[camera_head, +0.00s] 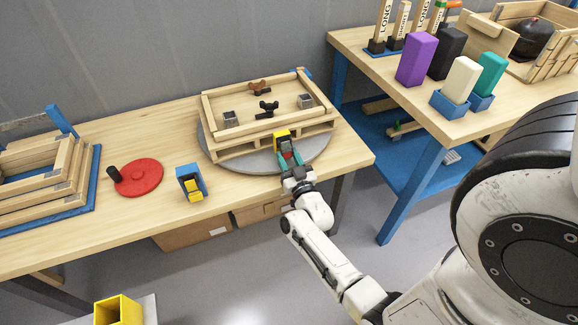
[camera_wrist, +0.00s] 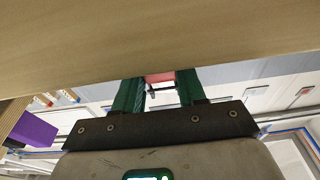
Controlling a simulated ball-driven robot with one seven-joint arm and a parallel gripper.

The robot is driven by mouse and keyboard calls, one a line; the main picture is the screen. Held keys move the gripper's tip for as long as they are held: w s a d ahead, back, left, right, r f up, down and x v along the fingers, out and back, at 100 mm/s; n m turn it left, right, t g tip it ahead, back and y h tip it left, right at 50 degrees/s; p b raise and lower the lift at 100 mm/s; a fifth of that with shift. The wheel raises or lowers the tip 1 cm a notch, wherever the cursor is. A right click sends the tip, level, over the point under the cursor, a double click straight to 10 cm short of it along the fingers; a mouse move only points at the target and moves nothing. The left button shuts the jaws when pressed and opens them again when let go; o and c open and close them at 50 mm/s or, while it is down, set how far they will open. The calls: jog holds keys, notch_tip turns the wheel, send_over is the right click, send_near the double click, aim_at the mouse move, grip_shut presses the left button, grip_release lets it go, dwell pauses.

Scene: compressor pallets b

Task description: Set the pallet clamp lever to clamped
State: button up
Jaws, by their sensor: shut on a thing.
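A wooden pallet with a raised wooden frame (camera_head: 222,147) sits on a round grey plate (camera_head: 258,165) on the workbench. A yellow piece (camera_head: 281,134) stands at the pallet's front edge, and my gripper (camera_head: 288,152) is right beside it. My green fingers also show in the wrist view (camera_wrist: 159,92), shut on a red part (camera_wrist: 159,77) that looks like the clamp lever's handle. The fingers hide most of the lever, so I cannot tell its setting. A wooden surface fills the top of the wrist view.
A blue block with yellow parts (camera_head: 190,183) and a red disc with a black knob (camera_head: 138,177) stand left of the plate. Stacked wooden frames (camera_head: 45,185) lie at far left. A second table (camera_head: 400,90) with coloured blocks stands right.

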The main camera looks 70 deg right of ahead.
jog(key=shift+w+d+f+t+b, duration=0.1)
jog(key=shift+f+t+b, duration=0.15)
jog(key=shift+b, duration=0.4)
jog(key=shift+r+h, duration=0.25)
jog(key=shift+h, duration=0.05)
jog(key=o, duration=1.1)
jog(key=shift+c, duration=0.2)
jog(key=shift+f, duration=0.1)
jog(key=v, duration=1)
jog(key=shift+s+a, duration=0.2)
jog(key=shift+s, duration=0.1)
